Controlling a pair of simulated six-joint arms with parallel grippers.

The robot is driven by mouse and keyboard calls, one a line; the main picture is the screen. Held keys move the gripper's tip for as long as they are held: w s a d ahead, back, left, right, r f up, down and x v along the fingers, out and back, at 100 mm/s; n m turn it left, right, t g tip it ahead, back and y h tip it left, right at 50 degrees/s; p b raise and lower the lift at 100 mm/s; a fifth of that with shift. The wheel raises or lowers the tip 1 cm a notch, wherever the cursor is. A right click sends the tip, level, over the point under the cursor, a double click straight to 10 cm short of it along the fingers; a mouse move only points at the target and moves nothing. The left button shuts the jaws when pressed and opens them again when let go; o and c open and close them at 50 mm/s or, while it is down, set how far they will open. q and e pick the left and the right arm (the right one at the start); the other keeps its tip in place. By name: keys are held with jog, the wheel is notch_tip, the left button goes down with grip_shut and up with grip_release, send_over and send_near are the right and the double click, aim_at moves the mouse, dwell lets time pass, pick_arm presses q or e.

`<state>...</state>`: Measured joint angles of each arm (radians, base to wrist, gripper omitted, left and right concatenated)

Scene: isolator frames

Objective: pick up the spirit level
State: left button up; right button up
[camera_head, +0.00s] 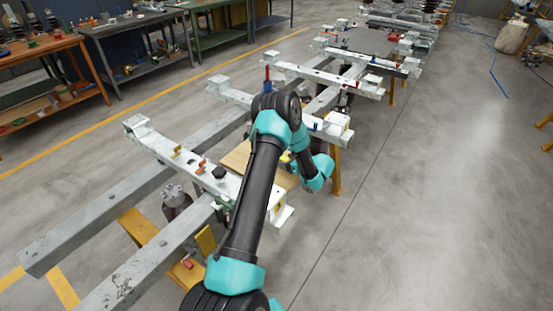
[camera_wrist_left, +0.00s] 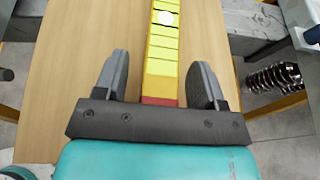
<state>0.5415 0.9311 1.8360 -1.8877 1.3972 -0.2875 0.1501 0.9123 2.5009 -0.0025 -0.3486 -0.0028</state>
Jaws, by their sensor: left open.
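The spirit level (camera_wrist_left: 161,60) is a long yellow bar with a red end and a round white spot. In the left wrist view it lies on a pale wooden board (camera_wrist_left: 60,75) and runs up out of the picture. My left gripper (camera_wrist_left: 160,82) is open, with one dark finger on each side of the level's red end. A gap shows between each finger and the bar, and I cannot tell the height of the fingers above the board. My right gripper is not in view.
Grey steel beams (camera_head: 190,135) and white crosspieces flank the board, with yellow supports (camera_head: 138,225) below. A ribbed metallic part (camera_wrist_left: 273,77) stands right of the board in the wrist view. Workbenches (camera_head: 135,50) line the back left.

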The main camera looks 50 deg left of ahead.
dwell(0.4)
pick_arm(q)
jog(key=c, duration=1.1)
jog(key=shift+r, duration=0.1)
jog(key=shift+c, duration=0.2)
notch_tip(320, 180, up, 10)
jog(key=shift+f, duration=0.1)
